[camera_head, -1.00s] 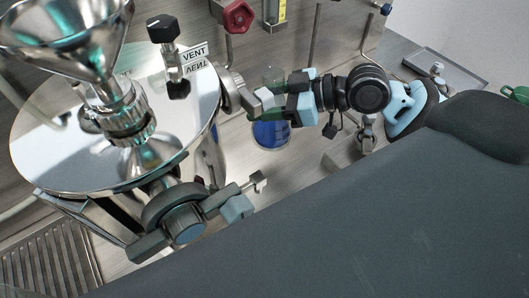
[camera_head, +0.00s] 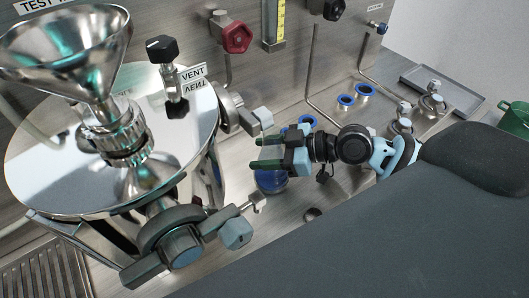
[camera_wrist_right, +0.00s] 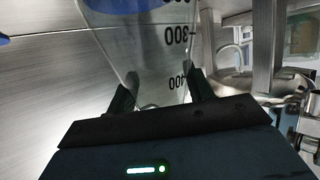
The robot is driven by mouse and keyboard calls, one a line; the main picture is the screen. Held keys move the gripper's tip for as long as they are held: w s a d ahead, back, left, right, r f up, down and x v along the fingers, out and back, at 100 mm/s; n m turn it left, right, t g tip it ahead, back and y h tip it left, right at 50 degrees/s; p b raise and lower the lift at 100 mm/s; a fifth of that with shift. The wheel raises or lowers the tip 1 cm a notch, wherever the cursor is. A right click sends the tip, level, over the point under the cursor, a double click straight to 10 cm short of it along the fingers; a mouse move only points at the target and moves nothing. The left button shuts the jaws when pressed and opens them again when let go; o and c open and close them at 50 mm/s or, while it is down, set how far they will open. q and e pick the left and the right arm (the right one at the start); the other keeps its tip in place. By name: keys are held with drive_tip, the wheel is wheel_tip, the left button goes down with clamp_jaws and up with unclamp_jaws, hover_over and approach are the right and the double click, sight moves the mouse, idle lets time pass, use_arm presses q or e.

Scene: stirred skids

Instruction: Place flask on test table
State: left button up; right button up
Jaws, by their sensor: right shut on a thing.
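The flask (camera_head: 272,183) shows in the head view as clear glass with blue liquid, just below my right gripper (camera_head: 266,153). In the right wrist view the clear flask wall (camera_wrist_right: 150,48), with black graduation marks, is between the two dark fingers (camera_wrist_right: 160,92). My right gripper is shut on the flask. The gripper hides part of the flask, and I cannot tell whether its base touches the steel worktop (camera_head: 240,160). A partly cut-off sign (camera_head: 42,4) reading "TEST T" is at the top left. My left gripper is not in view.
A shiny vessel (camera_head: 60,165) with a funnel (camera_head: 68,50), a VENT tag (camera_head: 192,75) and protruding valves (camera_head: 180,248) stands close left of the flask. Blue rings (camera_head: 345,100) lie behind the gripper. A grey tray (camera_head: 440,88) is at the back right.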

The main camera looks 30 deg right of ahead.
drive_tip(key=shift+f, duration=0.25)
drive_tip(key=shift+f, duration=0.1)
drive_tip(key=o, duration=1.3)
